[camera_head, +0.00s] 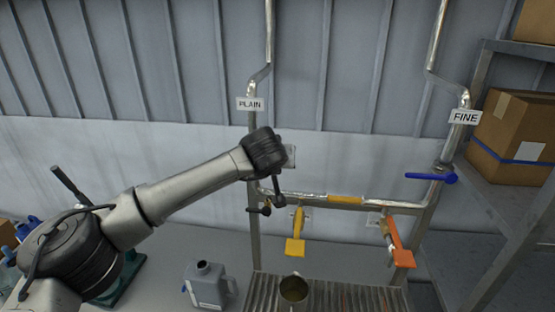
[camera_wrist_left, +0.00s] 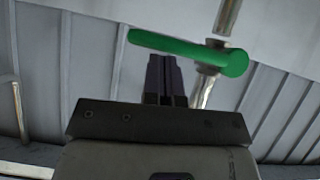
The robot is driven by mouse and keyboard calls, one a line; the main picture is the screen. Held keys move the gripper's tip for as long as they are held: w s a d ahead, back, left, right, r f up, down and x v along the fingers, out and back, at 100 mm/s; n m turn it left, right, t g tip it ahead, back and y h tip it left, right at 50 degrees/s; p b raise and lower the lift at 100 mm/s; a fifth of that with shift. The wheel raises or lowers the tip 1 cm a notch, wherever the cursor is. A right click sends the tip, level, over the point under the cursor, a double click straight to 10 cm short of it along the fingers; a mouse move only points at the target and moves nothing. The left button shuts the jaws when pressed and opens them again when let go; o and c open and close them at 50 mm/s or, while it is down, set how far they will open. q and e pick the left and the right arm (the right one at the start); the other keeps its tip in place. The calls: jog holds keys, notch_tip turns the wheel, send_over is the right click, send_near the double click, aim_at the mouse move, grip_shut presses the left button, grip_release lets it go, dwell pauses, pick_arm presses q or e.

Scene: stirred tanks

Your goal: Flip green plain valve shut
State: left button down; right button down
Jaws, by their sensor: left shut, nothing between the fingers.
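The green valve handle (camera_wrist_left: 185,48) shows in the left wrist view, a long lever with its round hub (camera_wrist_left: 235,62) at the right, on a metal pipe (camera_wrist_left: 207,88). The lever points left, crosswise to the pipe. My left gripper (camera_wrist_left: 162,62) has its dark fingers shut and empty, just below the lever in the picture; I cannot tell whether they touch it. In the head view, my left arm reaches to the pipe under the PLAIN sign (camera_head: 250,104), and the green handle is hidden there. My right gripper is not in view.
A blue handle (camera_head: 431,178) sits on the pipe by the FINE sign (camera_head: 465,117). Yellow (camera_head: 296,246) and orange (camera_head: 402,257) handles hang lower. Shelving with boxes (camera_head: 512,137) is at the right.

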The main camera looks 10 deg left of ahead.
pick_arm(q)
jog(key=w+r+b+v, duration=0.1)
jog(key=r+b+v, duration=0.1)
jog(key=v, duration=1)
jog(key=shift+b, duration=0.35)
jog(key=shift+d+r, duration=0.1)
jog(key=shift+r, duration=0.05)
